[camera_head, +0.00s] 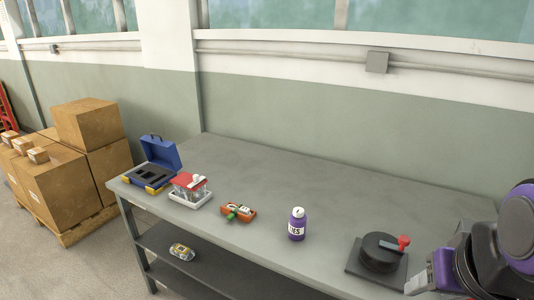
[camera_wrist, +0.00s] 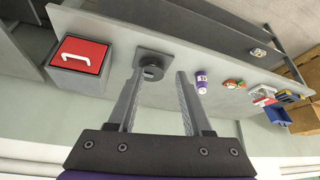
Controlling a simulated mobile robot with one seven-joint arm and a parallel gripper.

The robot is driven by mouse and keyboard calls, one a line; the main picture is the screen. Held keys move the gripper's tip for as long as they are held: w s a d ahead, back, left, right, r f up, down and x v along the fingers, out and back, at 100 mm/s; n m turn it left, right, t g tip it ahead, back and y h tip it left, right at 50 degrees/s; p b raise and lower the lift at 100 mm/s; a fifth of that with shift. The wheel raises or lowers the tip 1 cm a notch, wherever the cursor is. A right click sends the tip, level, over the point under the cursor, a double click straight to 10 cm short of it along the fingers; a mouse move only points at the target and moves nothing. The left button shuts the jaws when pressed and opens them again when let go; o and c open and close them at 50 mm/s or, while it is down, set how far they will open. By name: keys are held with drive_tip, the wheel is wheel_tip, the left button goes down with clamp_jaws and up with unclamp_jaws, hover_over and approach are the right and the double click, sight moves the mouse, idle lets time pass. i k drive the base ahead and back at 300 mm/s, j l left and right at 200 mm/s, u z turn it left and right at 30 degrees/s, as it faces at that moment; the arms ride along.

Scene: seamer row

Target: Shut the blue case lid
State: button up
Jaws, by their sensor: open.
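The blue case (camera_head: 149,177) sits at the far left end of the grey table with its blue lid (camera_head: 162,152) standing open at the back. A dark handle shows on the lid's top edge, yellow parts on the case's front, and dark shapes inside. In the wrist view the blue lid (camera_wrist: 278,116) is small at the far right. My gripper (camera_wrist: 158,72) is open and empty in the wrist view, far from the case. In the head view only part of my arm shows at the lower right; the fingertips are not clear there.
On the table (camera_head: 270,175) stand a red-topped clear box in a white tray (camera_head: 189,199), a small orange tray (camera_head: 238,211), a purple bottle (camera_head: 297,224) and a black round device with a red knob (camera_head: 380,252). A red-topped box (camera_wrist: 82,55) shows in the wrist view. Cartons (camera_head: 60,185) stand left.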

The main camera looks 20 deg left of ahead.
sight(160, 152)
drive_tip(key=u, duration=1.55)
drive_tip(key=j+z, duration=0.1)
drive_tip(key=z, duration=0.35)
drive_tip(key=i+j+z, duration=0.55)
drive_tip(key=j, duration=0.2)
drive_tip(key=i+j, duration=0.15)
drive_tip(key=j, duration=0.25)
drive_tip(key=i+j+z, duration=0.15)
drive_tip(key=j, duration=0.2)
drive_tip(key=i+j, duration=0.1)
drive_tip(key=j, duration=0.3)
drive_tip(key=i+j+z, duration=0.1)
drive_tip(key=j, duration=0.35)
